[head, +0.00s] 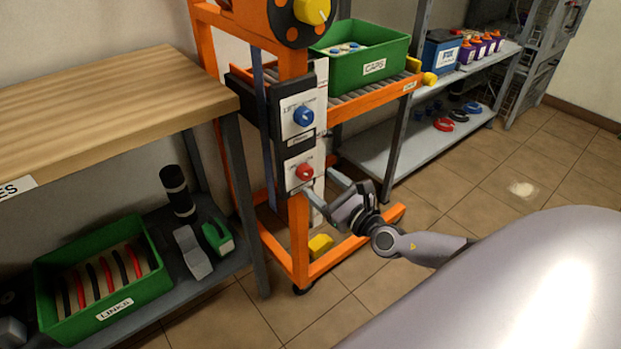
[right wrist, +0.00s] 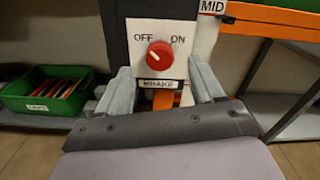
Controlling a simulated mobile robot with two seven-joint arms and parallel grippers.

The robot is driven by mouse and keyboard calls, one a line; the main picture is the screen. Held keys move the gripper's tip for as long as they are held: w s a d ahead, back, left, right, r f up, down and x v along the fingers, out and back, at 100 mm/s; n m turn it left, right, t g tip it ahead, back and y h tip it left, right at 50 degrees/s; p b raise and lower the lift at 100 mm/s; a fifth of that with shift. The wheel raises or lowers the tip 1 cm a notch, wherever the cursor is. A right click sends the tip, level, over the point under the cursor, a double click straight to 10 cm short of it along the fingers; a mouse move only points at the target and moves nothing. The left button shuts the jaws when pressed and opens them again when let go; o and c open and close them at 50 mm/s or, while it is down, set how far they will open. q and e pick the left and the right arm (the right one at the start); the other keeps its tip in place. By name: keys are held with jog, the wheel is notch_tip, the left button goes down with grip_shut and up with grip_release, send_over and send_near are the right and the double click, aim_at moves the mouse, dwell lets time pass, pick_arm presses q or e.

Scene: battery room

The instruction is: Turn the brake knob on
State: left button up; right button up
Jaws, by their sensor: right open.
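The brake knob (head: 305,172) is red and sits on a white plate on the orange frame's dark post. It also shows in the right wrist view (right wrist: 159,56), between the words OFF on the left and ON on the right, above a BRAKE label. A small white mark on the knob lies on its left part, toward the OFF side. My right gripper (head: 326,187) is open and empty, just in front of and slightly below the knob. In the right wrist view its fingers (right wrist: 160,78) stand to either side below the knob, apart from it. My left gripper is out of view.
A blue knob (head: 303,116) sits on the plate above. A green CAPS bin (head: 374,68) stands on the orange frame's rollers. A wooden bench (head: 100,105) is at the left, with a green LINKS bin (head: 150,295) on its lower shelf. Floor at the right is clear.

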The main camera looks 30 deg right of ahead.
aim_at(308, 174)
jog(key=shift+w+a+b, duration=0.15)
jog(key=shift+w, duration=1.1)
jog(key=shift+w+a+b, duration=0.1)
jog(key=shift+w+b, duration=0.05)
jog(key=shift+w, duration=1.1)
jog(key=c, duration=1.1)
